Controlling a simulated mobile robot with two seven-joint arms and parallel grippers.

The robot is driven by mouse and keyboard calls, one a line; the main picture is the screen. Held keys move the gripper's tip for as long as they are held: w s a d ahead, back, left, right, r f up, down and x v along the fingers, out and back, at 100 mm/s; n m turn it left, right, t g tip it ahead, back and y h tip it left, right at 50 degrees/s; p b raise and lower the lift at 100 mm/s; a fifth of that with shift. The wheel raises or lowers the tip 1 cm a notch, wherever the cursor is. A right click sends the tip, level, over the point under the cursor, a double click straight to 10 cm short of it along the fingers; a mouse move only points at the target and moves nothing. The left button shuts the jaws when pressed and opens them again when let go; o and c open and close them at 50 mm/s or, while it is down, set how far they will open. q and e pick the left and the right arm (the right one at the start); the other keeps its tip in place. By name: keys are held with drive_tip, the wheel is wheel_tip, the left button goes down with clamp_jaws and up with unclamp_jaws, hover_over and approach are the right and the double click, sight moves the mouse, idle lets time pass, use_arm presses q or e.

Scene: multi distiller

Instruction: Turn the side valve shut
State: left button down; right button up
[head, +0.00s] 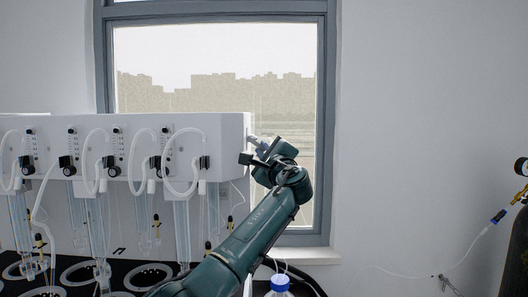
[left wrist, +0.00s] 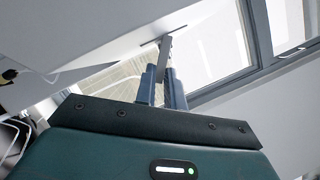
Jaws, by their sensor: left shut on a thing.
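The side valve sits on the right end of the white distiller housing (head: 215,128). It is mostly hidden behind my gripper in the head view. In the left wrist view the valve's flat grey handle (left wrist: 165,48) stands out from the white housing wall (left wrist: 85,45). My left gripper (head: 257,143) reaches up to the housing's right end. In the left wrist view its two blue-grey fingers (left wrist: 163,76) are shut on the handle, one on each side of it. My right gripper is in neither view.
Gauges, black knobs (head: 66,161), white hoses and glass tubes (head: 182,230) line the housing's front. A window (head: 215,65) lies behind. A blue-capped bottle (head: 280,284) stands below my arm. A gas cylinder with a regulator (head: 515,255) is at the far right.

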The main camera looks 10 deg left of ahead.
use_arm(q)
drive_tip(key=shift+a+f+m+t, duration=0.2)
drive_tip(key=shift+m+t, duration=0.2)
drive_tip(key=shift+m, duration=0.5)
drive_tip(key=c, duration=1.5)
unclamp_jaws()
